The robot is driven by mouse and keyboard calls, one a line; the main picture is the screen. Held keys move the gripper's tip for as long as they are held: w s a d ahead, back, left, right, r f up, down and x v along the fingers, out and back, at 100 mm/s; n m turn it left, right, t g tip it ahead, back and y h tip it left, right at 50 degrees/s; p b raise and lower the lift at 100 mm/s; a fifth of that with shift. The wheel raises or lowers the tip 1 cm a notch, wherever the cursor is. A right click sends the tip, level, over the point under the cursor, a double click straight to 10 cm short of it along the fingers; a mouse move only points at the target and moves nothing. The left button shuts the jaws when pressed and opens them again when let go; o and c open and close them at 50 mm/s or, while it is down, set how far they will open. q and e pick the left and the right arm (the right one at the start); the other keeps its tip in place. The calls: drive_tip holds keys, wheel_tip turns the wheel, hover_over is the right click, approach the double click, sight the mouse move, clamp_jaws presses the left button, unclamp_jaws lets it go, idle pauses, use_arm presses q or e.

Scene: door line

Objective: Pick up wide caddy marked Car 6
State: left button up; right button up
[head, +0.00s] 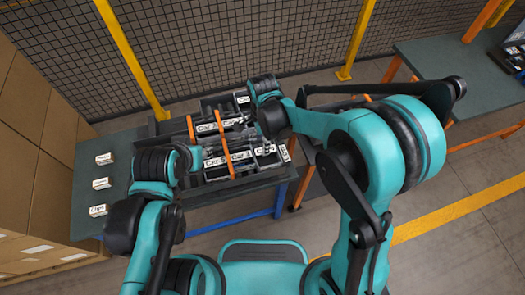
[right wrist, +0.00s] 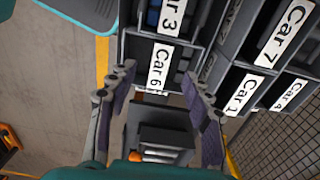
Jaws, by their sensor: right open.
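The caddy marked Car 6 (right wrist: 158,66) shows in the right wrist view, next to the caddy marked Car 3 (right wrist: 170,17). My right gripper (right wrist: 160,92) is open, with its two fingers apart on either side below the Car 6 label. No grip on the caddy shows. In the head view my right wrist is over the right end of the caddies and hides part of them; the Car 6 label is too small to read there. My left arm's end is at the left side of the caddies, and its jaws are not clear.
Caddies marked Car 7 (right wrist: 281,34), Car 1 (right wrist: 243,94) and Car 4 (right wrist: 289,94) stand close by. The dark table (head: 115,190) holds small labelled cards (head: 101,184) at the left. Cardboard boxes (head: 35,130) stand left, a mesh fence (head: 220,45) behind.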

sight(273, 161)
drive_tip(key=shift+d+f+b, duration=0.2)
drive_tip(key=shift+f+b, duration=0.15)
drive_tip(key=shift+f, duration=0.75)
drive_tip(key=f+b, duration=0.1)
drive_tip(key=f, duration=0.1)
drive_tip(key=f+b, duration=0.1)
drive_tip(key=f, duration=0.2)
drive_tip(key=shift+w+d+f, duration=0.1)
drive_tip(key=shift+w+d, duration=0.1)
drive_tip(key=shift+c, duration=1.3)
clamp_jaws()
